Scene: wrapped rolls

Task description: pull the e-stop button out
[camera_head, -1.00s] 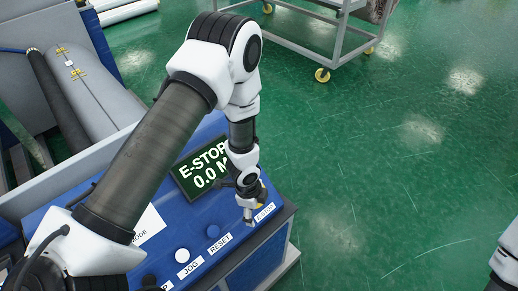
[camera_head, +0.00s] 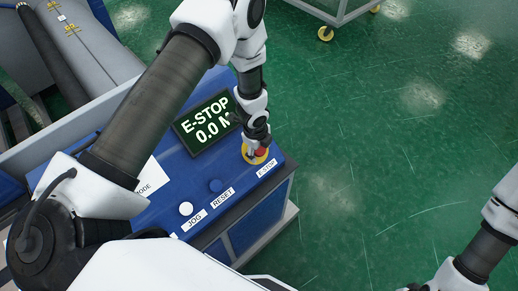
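The red e-stop button (camera_head: 262,153) sits on a yellow base (camera_head: 248,158) at the right end of the blue control panel, above the "E-STOP" label (camera_head: 266,168). My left gripper (camera_head: 256,147) points down at the button from above and partly covers it. The fingertips are at the button, but they are too small and overlapped to tell whether they grip it. The panel display (camera_head: 206,122) reads "E-STOP" and "0.0 M", its right end hidden by my arm. My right arm shows at the lower right; its gripper is not clearly seen.
A white button (camera_head: 186,209) by the JOG label and a blue button (camera_head: 215,186) by the RESET label are on the same panel (camera_head: 165,215). Wrapped rolls (camera_head: 95,45) lie at the upper left. A cart (camera_head: 335,12) stands at the back. Green floor is clear to the right.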

